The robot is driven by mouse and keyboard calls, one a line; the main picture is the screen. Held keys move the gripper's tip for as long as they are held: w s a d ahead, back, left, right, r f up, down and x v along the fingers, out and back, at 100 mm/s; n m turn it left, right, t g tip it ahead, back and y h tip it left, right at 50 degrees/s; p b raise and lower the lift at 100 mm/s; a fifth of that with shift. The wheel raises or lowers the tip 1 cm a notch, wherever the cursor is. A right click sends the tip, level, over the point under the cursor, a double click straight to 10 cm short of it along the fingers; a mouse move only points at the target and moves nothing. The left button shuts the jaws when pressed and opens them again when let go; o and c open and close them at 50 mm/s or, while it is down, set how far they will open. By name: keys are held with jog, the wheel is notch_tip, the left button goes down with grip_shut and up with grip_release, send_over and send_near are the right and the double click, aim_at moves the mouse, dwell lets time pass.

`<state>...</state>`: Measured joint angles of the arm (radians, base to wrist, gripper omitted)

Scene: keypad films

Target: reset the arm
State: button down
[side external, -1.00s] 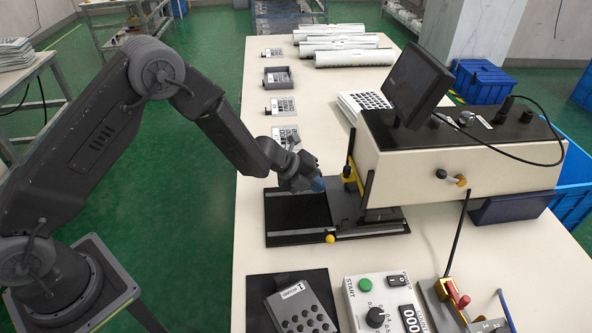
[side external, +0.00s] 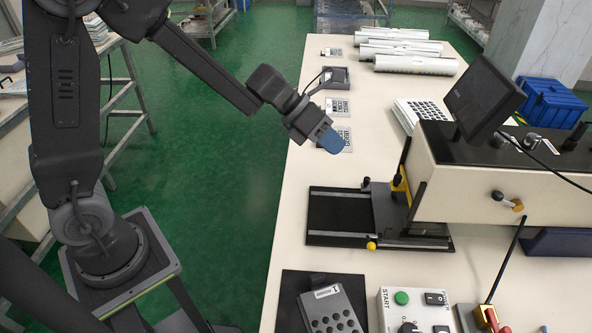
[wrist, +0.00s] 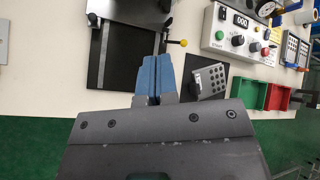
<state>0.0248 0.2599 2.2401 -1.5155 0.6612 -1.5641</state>
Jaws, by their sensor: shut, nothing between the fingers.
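My gripper (side external: 329,141) is shut and empty, with blue fingertips pressed together. In the side external view it hangs in the air near the table's left edge, above and behind the black slide plate (side external: 338,212) of the machine. In the wrist view the closed blue fingers (wrist: 153,78) point over the front of the slide plate (wrist: 122,62). The machine (side external: 480,180), a cream box with a dark screen, stands right of the slide plate, apart from my gripper.
A keypad (side external: 332,310) lies on a black mat at the front, beside a control box (side external: 412,308) with a green button. Printed cards (side external: 336,107) and a grey tray (side external: 335,76) line the table's left edge. White rolls (side external: 415,65) lie at the back. Open floor (side external: 215,150) is to the left.

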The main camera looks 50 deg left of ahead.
jog(key=s+r+m+g+y, duration=0.1)
jog(key=s+r+m, duration=0.3)
jog(key=s+m, duration=0.4)
jog(key=s+r+m+y, duration=0.1)
jog(key=s+r+m, duration=0.4)
jog(key=m, duration=0.5)
jog(key=s+a+m+t+y, duration=0.1)
jog(key=s+a+m+y, duration=0.5)
jog(key=s+m, duration=0.4)
jog(key=a+m, duration=0.1)
jog(key=m, duration=0.3)
jog(key=shift+r, duration=0.15)
jog(key=shift+s, duration=0.1)
